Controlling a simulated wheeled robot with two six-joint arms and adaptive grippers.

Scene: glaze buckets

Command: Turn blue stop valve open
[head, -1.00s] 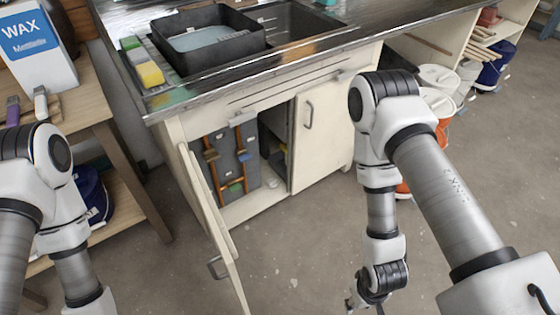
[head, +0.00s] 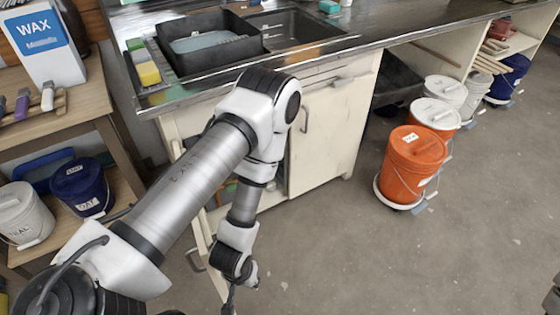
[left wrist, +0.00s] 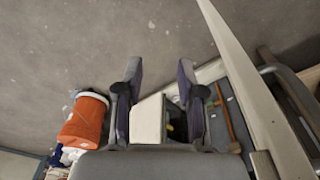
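The blue stop valve cannot be made out in either view. In the head view my left arm covers most of the open sink cabinet. Its left door (head: 222,283) stands open. In the left wrist view a copper pipe (left wrist: 224,115) runs along a grey panel (left wrist: 243,118) inside the cabinet. My left gripper (left wrist: 160,75) is open, with nothing held between its fingers. It points down at the cabinet's front, where a pale cabinet panel (left wrist: 149,118) shows between the fingers. In the head view the gripper is low, near the open door, partly cut off. My right gripper is out of view.
The open door's edge is close to the right of my left gripper in the wrist view. The closed right door (head: 325,135) is beside the opening. An orange bucket (head: 408,170) stands right of the cabinet. A wooden shelf (head: 60,118) is at left. The floor in front is clear.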

